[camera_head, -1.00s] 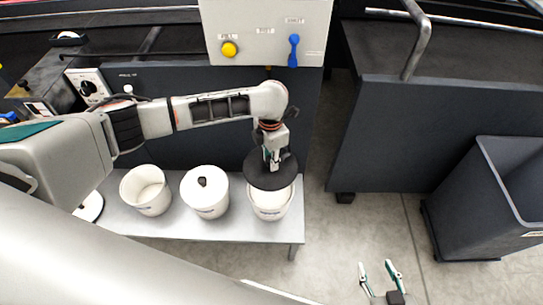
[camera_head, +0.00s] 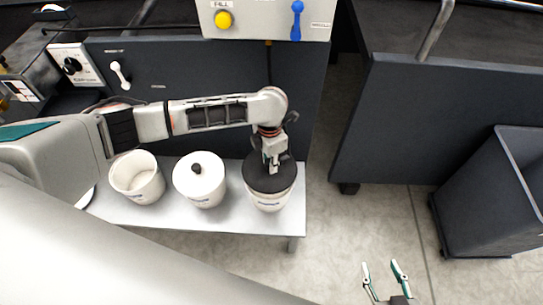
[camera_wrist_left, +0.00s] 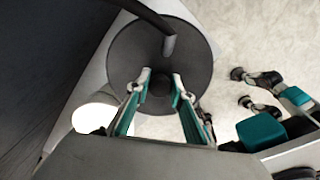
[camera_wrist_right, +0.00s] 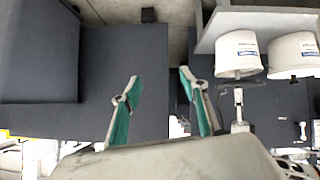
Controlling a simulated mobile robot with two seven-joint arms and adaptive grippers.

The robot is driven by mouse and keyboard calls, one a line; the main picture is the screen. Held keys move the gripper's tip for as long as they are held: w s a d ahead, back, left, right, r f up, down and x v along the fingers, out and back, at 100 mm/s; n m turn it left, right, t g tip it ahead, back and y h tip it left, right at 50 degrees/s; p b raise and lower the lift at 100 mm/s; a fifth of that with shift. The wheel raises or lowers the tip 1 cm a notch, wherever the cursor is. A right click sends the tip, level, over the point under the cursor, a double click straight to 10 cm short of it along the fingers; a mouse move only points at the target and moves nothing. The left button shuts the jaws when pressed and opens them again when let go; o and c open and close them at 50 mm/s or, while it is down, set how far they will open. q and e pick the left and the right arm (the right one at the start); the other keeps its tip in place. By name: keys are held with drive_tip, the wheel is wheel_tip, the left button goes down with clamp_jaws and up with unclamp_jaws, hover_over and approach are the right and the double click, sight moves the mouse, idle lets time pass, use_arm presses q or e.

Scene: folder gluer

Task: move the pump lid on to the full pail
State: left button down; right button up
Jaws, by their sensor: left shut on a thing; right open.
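The pump lid (camera_head: 257,170) is a dark round disc lying over the mouth of the rightmost white pail (camera_head: 270,202) on the bench; I cannot tell if it is fully seated. In the left wrist view the lid (camera_wrist_left: 125,60) shows a grey stub with a dark hose. My left gripper (camera_head: 272,165) is over the lid, shut on it, its fingers (camera_wrist_left: 162,80) at the lid's middle. The pail's contents are hidden. My right gripper (camera_head: 385,268) is open and empty, low and right of the bench; its spread fingers show in the right wrist view (camera_wrist_right: 158,82).
A white pail with a white lid and black knob (camera_head: 199,180) stands in the middle of the bench (camera_head: 232,222). An open white pail (camera_head: 137,178) stands at left. A control panel with a yellow button (camera_head: 223,20) is behind. A grey bin (camera_head: 490,195) stands right; floor between is clear.

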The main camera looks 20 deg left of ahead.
use_arm(q)
wheel_tip(320, 180, down, 2)
drive_tip(key=shift+f+b, duration=0.1)
drive_tip(key=shift+b, duration=0.35)
drive_tip(key=shift+f+b, duration=0.4)
drive_tip(key=shift+f, duration=0.8)
drive_tip(key=c, duration=1.7)
unclamp_jaws()
use_arm(e)
drive_tip(key=shift+w+a+r, duration=0.15)
drive_tip(key=shift+w+a, duration=0.25)
drive_tip(key=shift+s, duration=0.15)
use_arm(q)
wheel_tip(320, 180, up, 12)
